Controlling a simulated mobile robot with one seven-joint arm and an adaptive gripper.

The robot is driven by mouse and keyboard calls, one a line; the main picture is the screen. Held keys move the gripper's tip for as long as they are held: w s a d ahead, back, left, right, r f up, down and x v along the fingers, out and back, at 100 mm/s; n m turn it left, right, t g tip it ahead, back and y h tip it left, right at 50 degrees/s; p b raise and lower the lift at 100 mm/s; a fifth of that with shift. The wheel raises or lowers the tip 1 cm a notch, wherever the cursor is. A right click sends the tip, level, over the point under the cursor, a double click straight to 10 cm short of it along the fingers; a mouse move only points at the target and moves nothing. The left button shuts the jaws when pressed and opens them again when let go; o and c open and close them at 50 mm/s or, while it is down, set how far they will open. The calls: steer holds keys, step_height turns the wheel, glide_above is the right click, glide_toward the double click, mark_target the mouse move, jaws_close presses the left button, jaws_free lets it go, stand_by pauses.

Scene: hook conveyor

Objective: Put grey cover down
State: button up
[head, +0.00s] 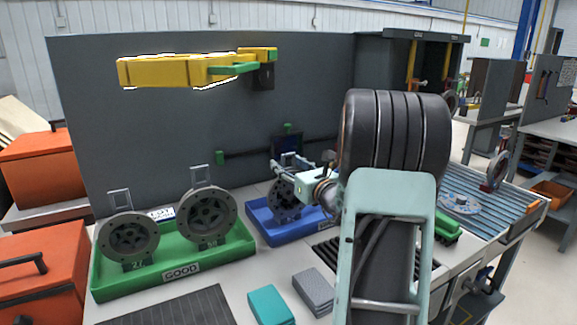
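A round grey cover (284,200) stands upright at the blue tray (262,232), in the middle of the head view. My gripper (292,172) is at the top of this cover, around its handle. The fingers are small and overlap the handle, so I cannot tell whether they are closed on it. Whether the cover rests on the tray floor is also unclear. Two more grey covers, one on the left (130,238) and one on the right (208,217), stand upright in the green tray (180,272) marked GOOD. My arm hides the right part of the blue tray.
A dark panel (120,130) rises behind the trays. A yellow part (160,71) hangs on it from a bracket. Teal (271,305) and grey (313,290) blocks lie in front. Orange boxes (45,160) stand at left, a blue-slatted conveyor (500,200) at right.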

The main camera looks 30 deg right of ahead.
steer(key=shift+r, duration=0.1)
steer(key=shift+r+p, duration=0.15)
steer(key=shift+p, duration=0.15)
steer(key=s, duration=1.2)
steer(key=shift+a, duration=0.35)
